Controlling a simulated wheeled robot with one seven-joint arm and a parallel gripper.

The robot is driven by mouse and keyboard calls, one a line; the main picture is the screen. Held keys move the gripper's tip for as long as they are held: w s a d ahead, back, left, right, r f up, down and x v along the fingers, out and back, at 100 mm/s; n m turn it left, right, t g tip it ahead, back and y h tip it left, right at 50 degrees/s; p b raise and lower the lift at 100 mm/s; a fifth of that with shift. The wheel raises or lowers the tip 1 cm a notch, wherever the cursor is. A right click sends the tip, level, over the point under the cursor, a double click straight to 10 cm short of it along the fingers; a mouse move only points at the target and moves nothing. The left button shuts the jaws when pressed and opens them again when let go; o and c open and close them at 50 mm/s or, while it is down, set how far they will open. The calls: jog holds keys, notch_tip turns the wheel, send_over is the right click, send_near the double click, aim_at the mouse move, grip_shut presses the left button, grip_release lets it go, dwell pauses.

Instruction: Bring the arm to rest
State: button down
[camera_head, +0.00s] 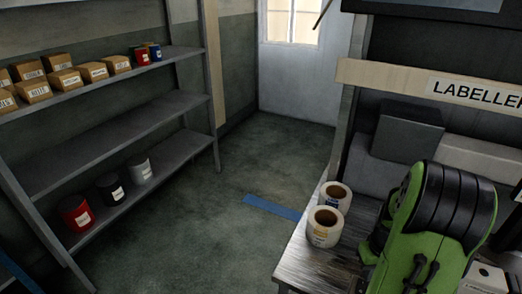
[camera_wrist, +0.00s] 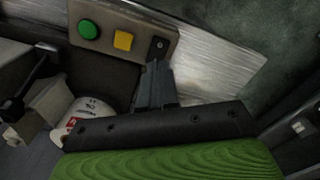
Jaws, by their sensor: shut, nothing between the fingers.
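My green and black arm is folded at the lower right of the head view, over the near part of a metal worktable (camera_head: 312,262). In the wrist view my gripper (camera_wrist: 157,70) shows as dark fingers, close together and empty, pointing up the picture. Beyond the fingertips is a grey button panel (camera_wrist: 153,22) with a green button (camera_wrist: 88,30) and a yellow button (camera_wrist: 123,40). I cannot tell whether the fingertips touch the panel. In the head view the gripper is hidden or cannot be made out.
Two label rolls (camera_head: 325,227) stand on the worktable left of my arm. The labeller, with its sign (camera_head: 478,92), stands behind. A shelf rack (camera_head: 120,132) at the left holds boxes and cans. The floor between (camera_head: 215,215) is clear, with a blue stripe (camera_head: 272,208).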

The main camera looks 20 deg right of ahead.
jog(key=w+a+r+n+t+h, duration=0.1)
jog(key=w+a+r+n+t, duration=0.15)
jog(key=a+r, duration=1.2)
jog(key=s+a+r+t, duration=0.1)
jog(key=s+a+r, duration=0.1)
jog(key=s+a, duration=0.2)
jog(key=s+a+r+n+t+y, duration=0.1)
jog(key=s+a+r+t, duration=0.1)
jog(key=a, duration=0.6)
jog(key=shift+s+a+r, duration=0.15)
jog(key=shift+s+r, duration=0.3)
jog(key=shift+s, duration=0.45)
